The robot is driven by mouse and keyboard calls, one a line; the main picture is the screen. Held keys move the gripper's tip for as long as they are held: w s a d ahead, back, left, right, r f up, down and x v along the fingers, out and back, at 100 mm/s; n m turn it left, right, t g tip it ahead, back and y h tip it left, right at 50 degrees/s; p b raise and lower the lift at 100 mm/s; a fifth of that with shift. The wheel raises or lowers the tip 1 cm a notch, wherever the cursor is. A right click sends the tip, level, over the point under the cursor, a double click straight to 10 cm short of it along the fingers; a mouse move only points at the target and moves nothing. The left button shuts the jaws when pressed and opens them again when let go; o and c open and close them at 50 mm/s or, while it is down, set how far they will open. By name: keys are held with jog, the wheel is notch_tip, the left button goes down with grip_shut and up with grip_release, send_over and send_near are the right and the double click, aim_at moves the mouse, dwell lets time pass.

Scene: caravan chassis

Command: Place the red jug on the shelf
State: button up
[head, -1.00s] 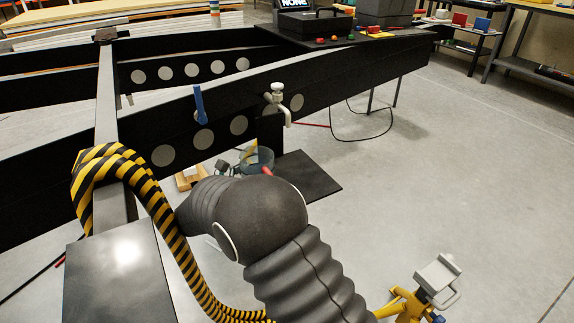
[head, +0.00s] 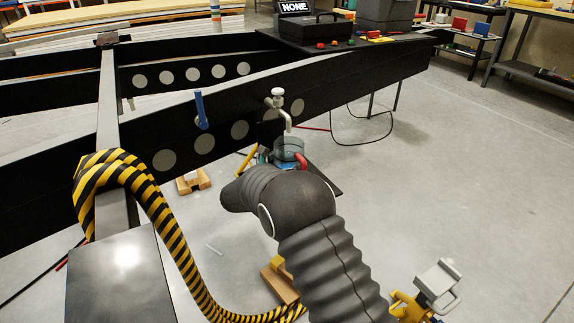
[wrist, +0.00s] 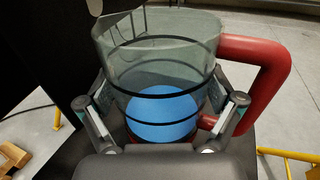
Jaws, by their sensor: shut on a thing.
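The red jug (wrist: 140,60) is a clear, round vessel with dark bands and a red handle (wrist: 270,80) on its right side. A blue round area shows inside or through it, low down. My gripper (wrist: 162,108) is shut around the jug's sides, one finger left and one right. In the head view the jug (head: 289,148) shows just past my arm, close to the tap, and my fingers are mostly hidden there. A low shelf (head: 474,50) with red and blue items stands at the back right; I cannot tell if it is the one meant.
A pale tap (head: 280,100) sits on the black chassis beam (head: 350,85), very near the jug. A striped hose (head: 165,215) hangs at the left.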

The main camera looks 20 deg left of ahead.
jog(key=shift+f, duration=0.9)
jog(key=shift+f, duration=0.15)
jog(key=o, duration=1.1)
jog(key=shift+r, duration=0.25)
jog(key=v, duration=1.2)
jog(key=shift+f, duration=0.1)
